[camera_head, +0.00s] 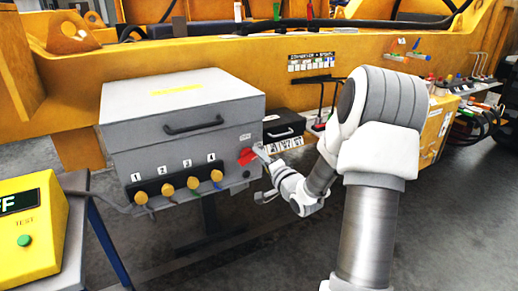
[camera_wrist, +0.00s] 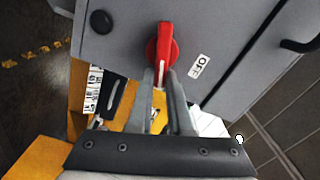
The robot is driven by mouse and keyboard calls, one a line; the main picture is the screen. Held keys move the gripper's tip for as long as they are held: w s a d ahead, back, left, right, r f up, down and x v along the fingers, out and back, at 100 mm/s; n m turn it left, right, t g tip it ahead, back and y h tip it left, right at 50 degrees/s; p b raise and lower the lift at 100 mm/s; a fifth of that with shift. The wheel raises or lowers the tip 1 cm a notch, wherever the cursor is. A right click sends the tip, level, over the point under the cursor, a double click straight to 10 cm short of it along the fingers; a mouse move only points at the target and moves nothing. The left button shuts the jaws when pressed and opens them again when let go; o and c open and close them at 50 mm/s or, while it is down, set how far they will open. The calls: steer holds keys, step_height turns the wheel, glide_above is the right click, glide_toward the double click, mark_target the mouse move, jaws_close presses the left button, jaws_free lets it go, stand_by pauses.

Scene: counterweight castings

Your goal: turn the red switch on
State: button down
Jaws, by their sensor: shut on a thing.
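The red switch (camera_wrist: 163,45) is a rotary handle on the front of a grey box (camera_head: 180,112). In the head view the switch (camera_head: 246,157) sits at the right of the box front. In the wrist view an OFF label (camera_wrist: 199,67) is beside the switch, and the white line on its handle points down toward my gripper. My gripper (camera_wrist: 164,80) is shut on the handle's end, one finger on each side. In the head view my gripper (camera_head: 262,153) reaches the switch from the right, and the fingertips are small there.
Below the switch level, several yellow connectors (camera_head: 167,189) numbered 1 to 4 with cables stick out of the box. A dark round button (camera_wrist: 101,21) is near the switch. A yellow test unit (camera_head: 30,225) stands at the left. A black case (camera_head: 283,126) is behind, right of the box.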

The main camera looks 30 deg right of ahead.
steer(key=shift+f+m+p, duration=0.25)
steer(key=shift+m+p, duration=0.3)
steer(key=shift+m, duration=0.45)
steer(key=shift+f+m+p, duration=0.2)
steer(key=shift+m+p, duration=0.3)
steer(key=shift+m, duration=0.5)
steer(key=c, duration=0.8)
jaws_free()
steer(key=shift+c, duration=0.2)
steer(key=shift+s+d, duration=0.1)
steer(key=shift+s, duration=0.05)
steer(key=s+p, duration=0.1)
steer(key=s, duration=1.6)
steer(key=shift+d, duration=0.25)
